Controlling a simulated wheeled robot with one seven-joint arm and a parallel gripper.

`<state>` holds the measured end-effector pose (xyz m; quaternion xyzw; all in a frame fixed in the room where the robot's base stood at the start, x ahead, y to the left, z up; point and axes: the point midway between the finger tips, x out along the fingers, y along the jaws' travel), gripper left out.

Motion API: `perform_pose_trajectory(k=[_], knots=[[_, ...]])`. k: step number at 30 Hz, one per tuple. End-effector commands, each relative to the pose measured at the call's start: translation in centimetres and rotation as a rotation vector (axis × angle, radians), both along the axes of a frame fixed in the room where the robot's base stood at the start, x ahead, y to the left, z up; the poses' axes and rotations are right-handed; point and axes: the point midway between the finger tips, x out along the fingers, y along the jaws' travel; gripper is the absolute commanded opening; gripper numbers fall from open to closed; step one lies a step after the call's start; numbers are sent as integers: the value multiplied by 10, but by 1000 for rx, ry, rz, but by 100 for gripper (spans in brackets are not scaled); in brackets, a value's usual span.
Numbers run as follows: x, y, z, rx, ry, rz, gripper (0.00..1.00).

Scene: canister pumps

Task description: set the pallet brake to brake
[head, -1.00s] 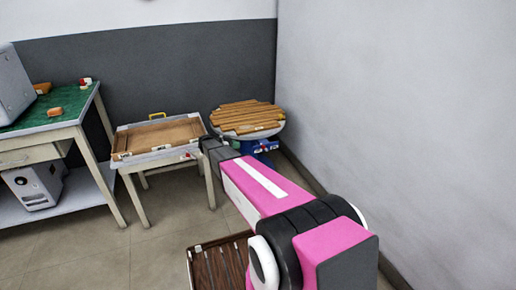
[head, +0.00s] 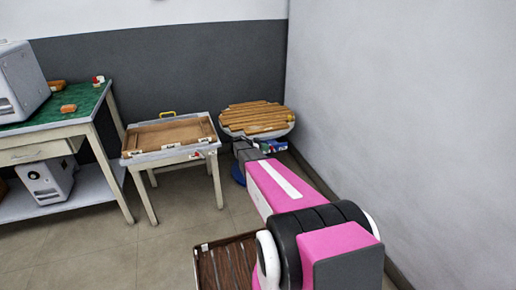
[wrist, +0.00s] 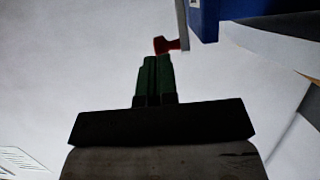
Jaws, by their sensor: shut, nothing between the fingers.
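A round platform topped with wooden slats (head: 256,116) stands in the back corner in the head view. A blue part (head: 274,146) shows under its rim, partly hidden by my arm. In the wrist view, the blue body (wrist: 240,12) is at the upper right. A small red lever (wrist: 167,45) sticks out beside it, to the left of a thin grey plate. My gripper (wrist: 156,60) has its green fingers together, with nothing visible between them. Its tips are just below the red lever in the picture; I cannot tell whether they touch. The head view does not show the fingertips clearly.
A pale table with a wooden-bottomed tray (head: 129,155) stands left of the platform. A green-topped bench (head: 75,112) is farther left. A wall (head: 400,110) closes the right side. A dark slatted crate (head: 225,262) is low in front.

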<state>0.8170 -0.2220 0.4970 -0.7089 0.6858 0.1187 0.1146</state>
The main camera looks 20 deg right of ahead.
Motion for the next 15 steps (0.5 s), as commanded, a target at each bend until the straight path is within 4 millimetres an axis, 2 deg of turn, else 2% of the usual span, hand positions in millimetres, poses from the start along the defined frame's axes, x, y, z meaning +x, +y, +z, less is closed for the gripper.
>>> perform_pose_trajectory(k=[5, 15], knots=[[1, -10, -4, 0, 0, 1, 0], [1, -12, -4, 0, 0, 1, 0]])
